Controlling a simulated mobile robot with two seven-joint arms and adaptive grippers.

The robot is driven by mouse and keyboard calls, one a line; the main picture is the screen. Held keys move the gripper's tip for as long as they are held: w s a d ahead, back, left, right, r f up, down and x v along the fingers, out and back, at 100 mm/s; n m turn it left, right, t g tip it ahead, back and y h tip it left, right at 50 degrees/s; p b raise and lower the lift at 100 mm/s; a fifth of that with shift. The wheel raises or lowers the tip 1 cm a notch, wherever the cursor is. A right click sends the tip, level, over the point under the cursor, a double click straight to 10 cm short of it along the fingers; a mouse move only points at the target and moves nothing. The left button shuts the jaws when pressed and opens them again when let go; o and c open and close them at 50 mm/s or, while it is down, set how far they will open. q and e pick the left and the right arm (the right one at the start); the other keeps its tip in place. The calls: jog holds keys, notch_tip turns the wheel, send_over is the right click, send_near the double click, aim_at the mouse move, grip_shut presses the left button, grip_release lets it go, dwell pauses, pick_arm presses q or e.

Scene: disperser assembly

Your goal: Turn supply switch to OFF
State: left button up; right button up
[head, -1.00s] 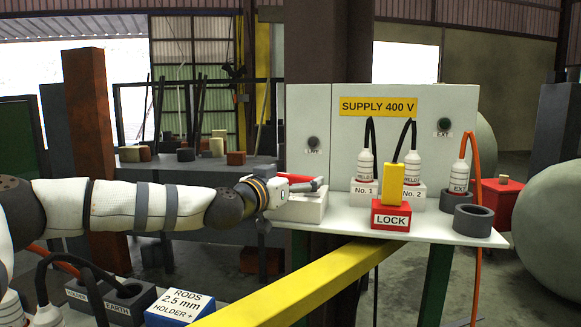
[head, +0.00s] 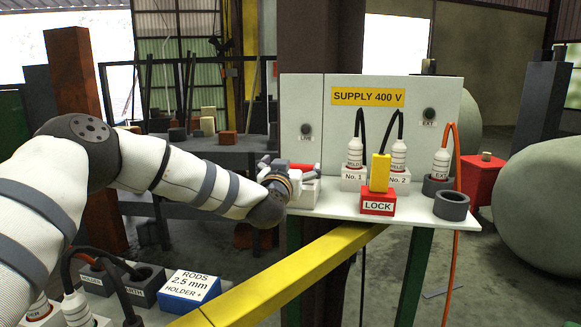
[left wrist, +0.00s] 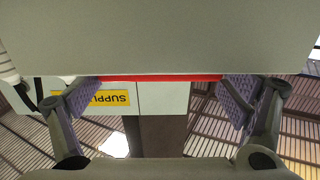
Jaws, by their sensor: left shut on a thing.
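The supply board (head: 382,135) is a white cabinet with a yellow "SUPPLY 400 V" label (head: 367,97). A red bar (head: 303,167), seemingly the supply switch handle, shows at the left end of its shelf, above a white block (head: 304,190). My left gripper (head: 292,172) is at this bar, partly covering it. In the left wrist view the red bar (left wrist: 160,77) spans between the two fingers (left wrist: 165,93), which are shut on it. Any OFF marking is hidden or too small to read. My right gripper is not in view.
The shelf (head: 408,211) holds a red LOCK block (head: 378,201) with a yellow piece (head: 380,172), white plugs and dark rings. A yellow beam (head: 280,285) slants below. The LINE lamp (head: 305,130) and EXT lamp (head: 430,114) look dark.

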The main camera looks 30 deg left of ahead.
pick_arm(q)
jog(key=o, duration=0.9)
jog(key=shift+c, duration=0.2)
jog(key=shift+s, duration=0.1)
jog(key=v, duration=1.1)
jog(key=shift+s+d, duration=0.2)
jog(key=shift+s, duration=0.2)
